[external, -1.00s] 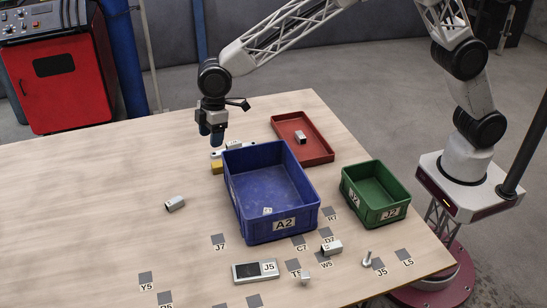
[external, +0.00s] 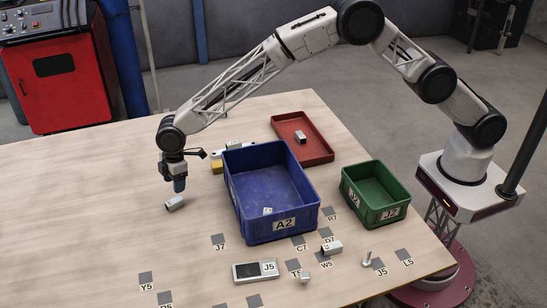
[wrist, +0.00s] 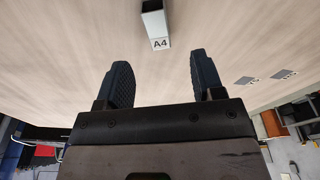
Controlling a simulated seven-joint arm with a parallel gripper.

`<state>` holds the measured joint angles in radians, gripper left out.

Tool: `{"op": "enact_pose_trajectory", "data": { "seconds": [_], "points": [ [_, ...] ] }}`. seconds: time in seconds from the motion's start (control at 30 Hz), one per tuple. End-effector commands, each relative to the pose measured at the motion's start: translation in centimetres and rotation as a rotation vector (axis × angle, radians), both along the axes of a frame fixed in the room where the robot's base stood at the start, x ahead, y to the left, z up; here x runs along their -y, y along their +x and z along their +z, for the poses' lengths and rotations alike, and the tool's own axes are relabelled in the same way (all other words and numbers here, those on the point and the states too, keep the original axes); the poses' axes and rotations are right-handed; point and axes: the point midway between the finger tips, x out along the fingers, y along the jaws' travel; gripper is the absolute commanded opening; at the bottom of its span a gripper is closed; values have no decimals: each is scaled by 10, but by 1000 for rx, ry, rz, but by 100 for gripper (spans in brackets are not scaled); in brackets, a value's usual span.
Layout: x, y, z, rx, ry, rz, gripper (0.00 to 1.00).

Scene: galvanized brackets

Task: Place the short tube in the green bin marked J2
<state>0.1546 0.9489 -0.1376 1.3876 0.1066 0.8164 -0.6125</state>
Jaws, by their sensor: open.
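A short silver square tube (external: 175,203) lies alone on the table left of the blue bin. In the wrist view a tube (wrist: 153,20) with an A4 label lies ahead of the fingertips. My gripper (external: 179,186) is above and close beside this tube, pointing down. In the wrist view my gripper (wrist: 160,62) is open with nothing between its fingers. The green bin (external: 376,203), marked J2, stands to the right and looks empty. Another short tube-like piece (external: 332,247) lies in front of the bins, and a similar one (external: 300,138) sits in the red tray.
The large blue bin (external: 284,223), marked A2, stands between my gripper and the green bin, with a small piece inside. The red tray (external: 318,156) is behind. The table's left side is clear.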

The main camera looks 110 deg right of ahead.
Motion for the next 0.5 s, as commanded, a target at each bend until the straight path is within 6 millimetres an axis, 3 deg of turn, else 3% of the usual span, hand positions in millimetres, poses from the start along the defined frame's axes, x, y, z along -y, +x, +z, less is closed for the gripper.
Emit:
{"op": "enact_pose_trajectory", "data": {
  "seconds": [0.5],
  "points": [
    [2, 4, -10, -1, 0, 4, 62]
  ]
}}
